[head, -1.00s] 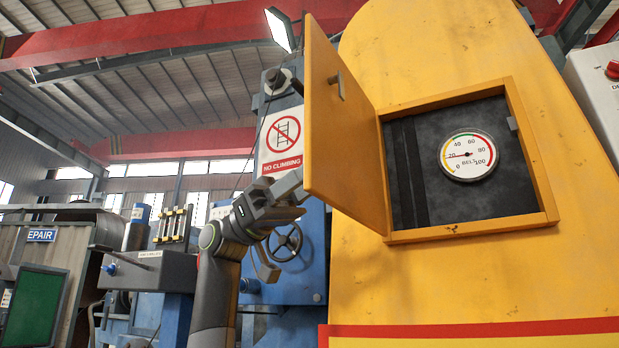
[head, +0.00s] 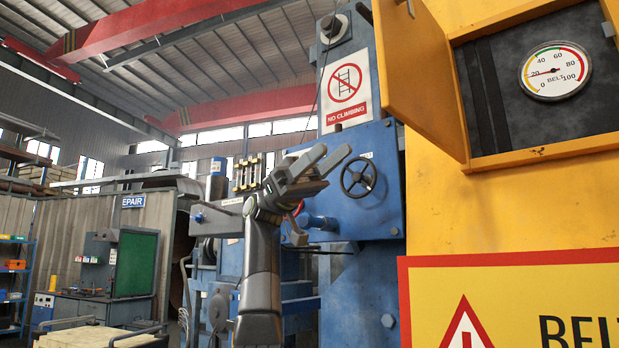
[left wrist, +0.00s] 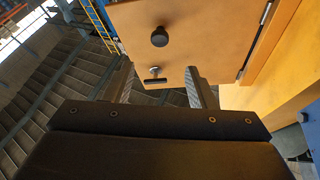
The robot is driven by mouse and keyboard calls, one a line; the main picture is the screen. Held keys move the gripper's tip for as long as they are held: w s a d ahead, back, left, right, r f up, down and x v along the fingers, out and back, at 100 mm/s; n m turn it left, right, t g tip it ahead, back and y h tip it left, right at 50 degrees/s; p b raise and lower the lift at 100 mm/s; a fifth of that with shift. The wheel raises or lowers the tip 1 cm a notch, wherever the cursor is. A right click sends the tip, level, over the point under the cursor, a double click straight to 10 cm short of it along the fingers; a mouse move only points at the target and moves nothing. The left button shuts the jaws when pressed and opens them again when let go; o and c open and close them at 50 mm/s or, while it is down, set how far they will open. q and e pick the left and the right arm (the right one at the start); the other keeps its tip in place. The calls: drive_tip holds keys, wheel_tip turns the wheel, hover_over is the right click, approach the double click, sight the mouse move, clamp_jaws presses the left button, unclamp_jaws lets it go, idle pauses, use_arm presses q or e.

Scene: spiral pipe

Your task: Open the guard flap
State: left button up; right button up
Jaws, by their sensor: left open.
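The guard flap (head: 428,95) is a yellow panel that stands swung open on the left side of a square opening in the yellow housing. In the left wrist view the flap (left wrist: 215,35) shows a black round knob (left wrist: 159,37) and a small T-shaped latch (left wrist: 155,74). My left gripper (head: 328,158) is open and empty, left of the flap and apart from it in the head view. In the left wrist view its two fingers (left wrist: 160,87) point toward the flap's latch edge, with nothing held between them. My right gripper is not in view.
A dial gauge (head: 556,72) sits exposed inside the opening. A blue machine with a handwheel (head: 358,177) and a no-climbing sign (head: 346,92) stands behind my left gripper. A warning panel (head: 510,300) is below the opening. A workbench (head: 95,305) stands far left.

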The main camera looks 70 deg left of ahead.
use_arm(q)
drive_tip(key=shift+v, duration=2.3)
